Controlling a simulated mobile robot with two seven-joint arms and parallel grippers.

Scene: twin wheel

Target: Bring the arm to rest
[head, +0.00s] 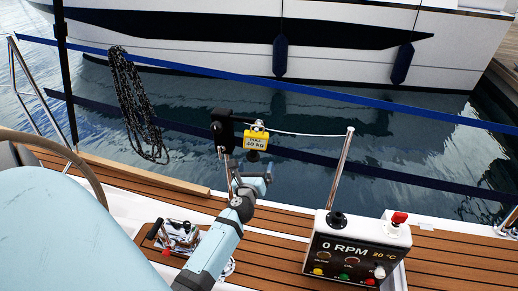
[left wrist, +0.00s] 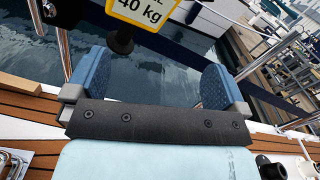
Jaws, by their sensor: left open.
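My left arm comes up from the bottom of the head view, light blue. Its gripper (head: 252,178) is just below a yellow tag (head: 255,141). In the left wrist view the gripper (left wrist: 155,82) has its two blue pads wide apart with nothing between them. The tag (left wrist: 143,12) shows at the top there, reading 40 kg, with a dark knob (left wrist: 121,40) hanging under it, beyond the pads. Whether a pad touches the knob I cannot tell. My right gripper is in neither view.
A control box (head: 352,249) reading 0 RPM stands on the wooden deck at right. A lever unit (head: 174,236) is left of my arm. Part of a steering wheel (head: 70,157) is at far left. Railing posts, a hanging rope (head: 133,100) and blue straps edge the water.

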